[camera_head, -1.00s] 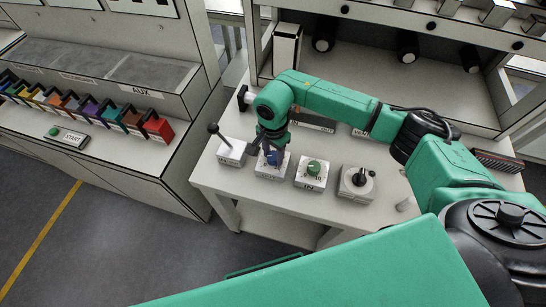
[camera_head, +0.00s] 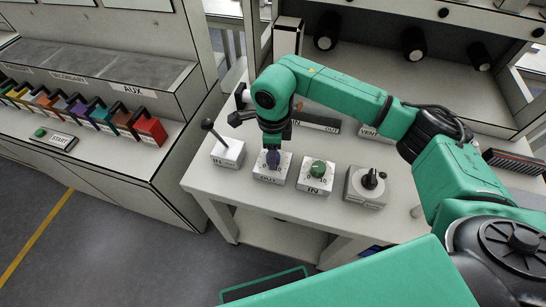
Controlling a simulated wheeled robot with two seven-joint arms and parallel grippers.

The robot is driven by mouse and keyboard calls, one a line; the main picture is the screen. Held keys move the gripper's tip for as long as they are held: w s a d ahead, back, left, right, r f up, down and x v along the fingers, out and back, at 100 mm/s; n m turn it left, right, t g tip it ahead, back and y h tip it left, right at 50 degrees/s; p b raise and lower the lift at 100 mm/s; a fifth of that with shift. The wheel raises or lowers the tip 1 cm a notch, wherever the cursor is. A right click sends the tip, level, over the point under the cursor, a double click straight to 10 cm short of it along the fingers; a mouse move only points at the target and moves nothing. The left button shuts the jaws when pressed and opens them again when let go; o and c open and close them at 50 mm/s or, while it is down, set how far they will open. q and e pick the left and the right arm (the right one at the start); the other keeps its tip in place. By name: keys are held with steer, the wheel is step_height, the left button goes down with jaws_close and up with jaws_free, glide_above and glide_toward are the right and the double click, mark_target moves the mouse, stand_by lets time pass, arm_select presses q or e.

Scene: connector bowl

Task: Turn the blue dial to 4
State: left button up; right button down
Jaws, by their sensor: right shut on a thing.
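The blue dial (camera_head: 273,159) sits on a small white box (camera_head: 269,177) labelled OUT, on the white table. My right gripper (camera_head: 274,150) points down over the dial and is shut on it. The arm comes in from the right and its wrist hides the area just behind the dial. A 0 shows on the box to the left of the dial; the other marks and the pointer are too small or hidden to read. My left gripper is not in view.
A white box with a black lever (camera_head: 228,153) stands left of the dial box. A green dial box (camera_head: 317,176) labelled IN and a black knob box (camera_head: 367,186) stand to its right.

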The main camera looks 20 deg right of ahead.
steer(key=m+b, duration=0.1)
steer(key=m, duration=0.2)
steer(key=shift+w+b, duration=0.1)
steer(key=shift+b, duration=0.25)
steer(key=shift+m+b, duration=0.45)
steer(key=shift+m, duration=0.95)
steer(key=shift+r, duration=0.1)
steer(key=shift+c, duration=1.9)
jaws_free()
step_height(320, 180, up, 14)
steer(key=shift+r+b, duration=0.25)
steer(key=shift+b, duration=0.1)
